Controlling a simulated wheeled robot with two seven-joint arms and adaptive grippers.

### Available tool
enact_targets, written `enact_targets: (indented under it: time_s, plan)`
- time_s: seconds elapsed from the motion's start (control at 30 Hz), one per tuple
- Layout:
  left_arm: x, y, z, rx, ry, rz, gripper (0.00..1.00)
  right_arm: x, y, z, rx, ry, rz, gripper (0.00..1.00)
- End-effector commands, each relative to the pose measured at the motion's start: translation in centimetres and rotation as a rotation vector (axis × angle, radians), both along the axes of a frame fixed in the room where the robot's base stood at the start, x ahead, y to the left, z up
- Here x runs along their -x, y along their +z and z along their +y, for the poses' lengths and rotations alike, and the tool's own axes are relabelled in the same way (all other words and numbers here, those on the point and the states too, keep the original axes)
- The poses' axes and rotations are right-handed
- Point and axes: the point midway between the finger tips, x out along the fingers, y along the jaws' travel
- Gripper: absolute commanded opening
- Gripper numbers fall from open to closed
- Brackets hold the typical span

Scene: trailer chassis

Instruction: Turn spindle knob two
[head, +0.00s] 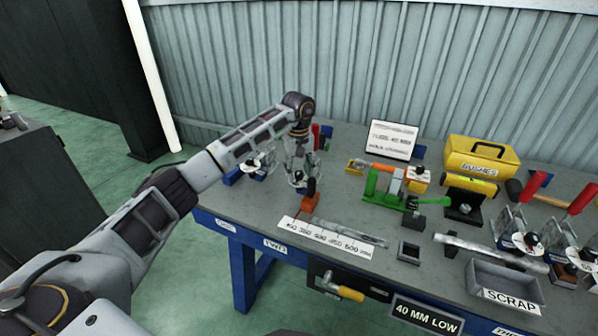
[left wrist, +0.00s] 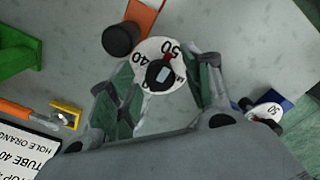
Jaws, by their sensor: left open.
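My left gripper (head: 298,180) points down over a spindle on the left part of the bench, above the label TWO. In the left wrist view the spindle's black knob (left wrist: 160,76) with a grey square top sits on a white numbered dial (left wrist: 150,50) with a red mark. The open fingers (left wrist: 162,88) lie on either side of the knob with gaps; I cannot tell whether they reach down to its height. In the head view the gripper mostly hides the knob, and part of the dial (head: 297,178) shows. My right gripper is not in view.
Another dial spindle (head: 258,164) stands close to the left. An orange block (head: 310,187) with a black cylinder (left wrist: 121,39) is close by. A ruler strip (head: 325,238), a green fixture (head: 385,188), a yellow box (head: 480,160) and a scrap tray (head: 505,284) lie right.

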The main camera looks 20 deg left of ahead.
Motion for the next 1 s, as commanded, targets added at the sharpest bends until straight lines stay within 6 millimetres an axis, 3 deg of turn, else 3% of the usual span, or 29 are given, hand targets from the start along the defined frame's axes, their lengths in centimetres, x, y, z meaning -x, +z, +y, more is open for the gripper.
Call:
enact_targets:
  time_s: [0.2, 0.57, 1.0]
  plan:
    - [-0.01, 0.00, -0.01, 0.000, 0.000, 0.000, 0.49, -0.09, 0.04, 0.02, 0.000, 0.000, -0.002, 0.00]
    - [0.00, 0.00, 0.00, 0.000, 0.000, 0.000, 0.03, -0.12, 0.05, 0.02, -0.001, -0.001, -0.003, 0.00]
    - [0.00, 0.06, 0.07, 0.002, 0.052, 0.001, 0.02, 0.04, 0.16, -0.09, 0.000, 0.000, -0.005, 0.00]
